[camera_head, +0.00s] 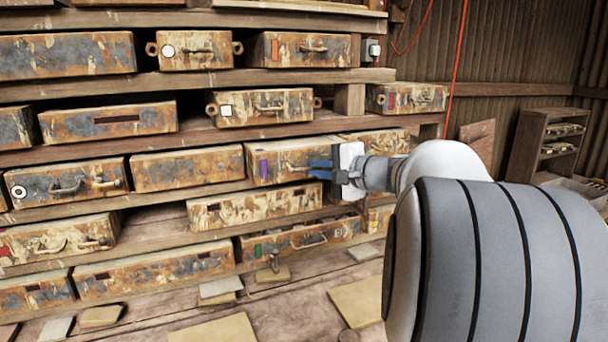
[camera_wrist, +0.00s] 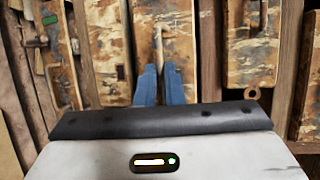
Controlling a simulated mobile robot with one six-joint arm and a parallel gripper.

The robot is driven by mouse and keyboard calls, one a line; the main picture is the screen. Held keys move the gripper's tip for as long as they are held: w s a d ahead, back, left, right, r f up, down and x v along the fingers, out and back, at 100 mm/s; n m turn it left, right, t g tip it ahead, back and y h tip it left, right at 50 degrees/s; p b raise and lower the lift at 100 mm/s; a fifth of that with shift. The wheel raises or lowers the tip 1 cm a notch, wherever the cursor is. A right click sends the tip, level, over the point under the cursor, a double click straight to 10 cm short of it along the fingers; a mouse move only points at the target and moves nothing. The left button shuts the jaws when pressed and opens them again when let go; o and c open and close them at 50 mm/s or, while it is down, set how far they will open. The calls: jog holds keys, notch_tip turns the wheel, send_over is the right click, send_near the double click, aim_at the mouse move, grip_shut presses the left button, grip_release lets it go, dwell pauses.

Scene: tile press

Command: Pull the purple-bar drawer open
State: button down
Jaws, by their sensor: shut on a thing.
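The purple-bar drawer (camera_head: 286,153) is a rusty, peeling drawer in the middle row of the shelf, with a purple bar (camera_head: 264,168) on the left of its front. My gripper (camera_head: 322,170) is at the right part of that front, its blue fingers shut on the drawer's handle (camera_wrist: 159,45). In the wrist view my fingers (camera_wrist: 160,87) close around the near end of the handle bar, against the drawer front (camera_wrist: 190,30). My wrist and arm hide the right end of the front in the head view. The purple bar does not show in the wrist view.
A rusty drawer (camera_head: 188,168) sits just left. Loose tiles (camera_head: 205,330) lie on the floor in front. A small shelf (camera_head: 545,140) stands at the back right.

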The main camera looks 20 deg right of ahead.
jog(key=s+b, duration=0.2)
jog(key=s, duration=0.5)
jog(key=shift+s+b, duration=0.35)
jog(key=shift+s, duration=0.05)
jog(key=shift+f, duration=0.1)
jog(key=c, duration=1.5)
grip_release()
jog(key=shift+c, duration=0.2)
jog(key=b+v, duration=0.1)
jog(key=v, duration=0.7)
jog(key=shift+w, duration=0.1)
